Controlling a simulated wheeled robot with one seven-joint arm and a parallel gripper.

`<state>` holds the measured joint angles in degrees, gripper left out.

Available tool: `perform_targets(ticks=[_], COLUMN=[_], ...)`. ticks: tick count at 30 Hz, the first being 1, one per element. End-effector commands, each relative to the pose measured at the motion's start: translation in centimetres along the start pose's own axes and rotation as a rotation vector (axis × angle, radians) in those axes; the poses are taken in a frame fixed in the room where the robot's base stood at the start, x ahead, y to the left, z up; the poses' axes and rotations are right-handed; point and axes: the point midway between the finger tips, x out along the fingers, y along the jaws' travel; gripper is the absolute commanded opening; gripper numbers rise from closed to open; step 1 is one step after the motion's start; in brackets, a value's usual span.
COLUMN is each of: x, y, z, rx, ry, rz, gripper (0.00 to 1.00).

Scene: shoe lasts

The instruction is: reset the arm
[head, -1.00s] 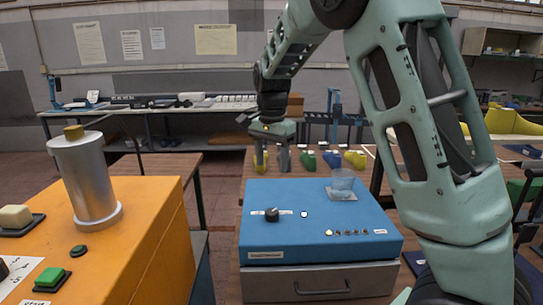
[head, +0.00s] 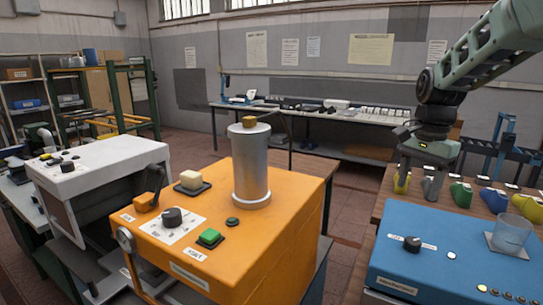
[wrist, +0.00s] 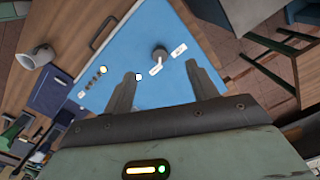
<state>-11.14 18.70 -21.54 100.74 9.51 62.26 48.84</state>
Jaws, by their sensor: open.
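My gripper (head: 418,188) hangs from my arm at the right of the head view, fingers pointing down. It is open, and nothing is between its fingers. It appears behind the knob of the blue machine (head: 385,265), in front of the back bench. In the wrist view the two fingers (wrist: 162,78) stand apart, with the blue top (wrist: 120,48) and its dark knob (wrist: 159,55) beyond them. My upper arm runs out of the head view at the top right.
An orange machine (head: 265,235) with a grey cylinder (head: 250,165) stands at centre. A white machine (head: 100,165) is at left. A clear cup (head: 511,234) stands on the blue machine. Colored shoe lasts (head: 461,194) lie on the wooden table behind it. Floor shows between the tables.

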Motion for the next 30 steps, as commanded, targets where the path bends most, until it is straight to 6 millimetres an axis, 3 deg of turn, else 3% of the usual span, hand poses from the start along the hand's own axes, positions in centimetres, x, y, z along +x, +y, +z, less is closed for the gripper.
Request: perform_targets(ticks=[4, 8, 12, 15, 18, 21, 30], x=[3.0, 5.5, 8.1, 9.9, 11.3, 12.1, 12.3], y=[0.1, 2.2, 6.9, 10.6, 13.7, 15.5, 16.1], z=[9.5, 18.5, 26.6, 30.3, 32.3, 33.2, 33.5], rx=[-0.363, -0.748, -1.166, -1.425, -1.617, -1.731, -1.774], ry=[-0.052, -0.074, -0.066, -0.048, -0.029, -0.015, -0.009], rz=[-0.025, -0.047, -0.056, -0.051, -0.039, -0.03, -0.027], gripper=[0.58, 0.58, 0.58, 0.58, 0.58, 0.58, 0.58])
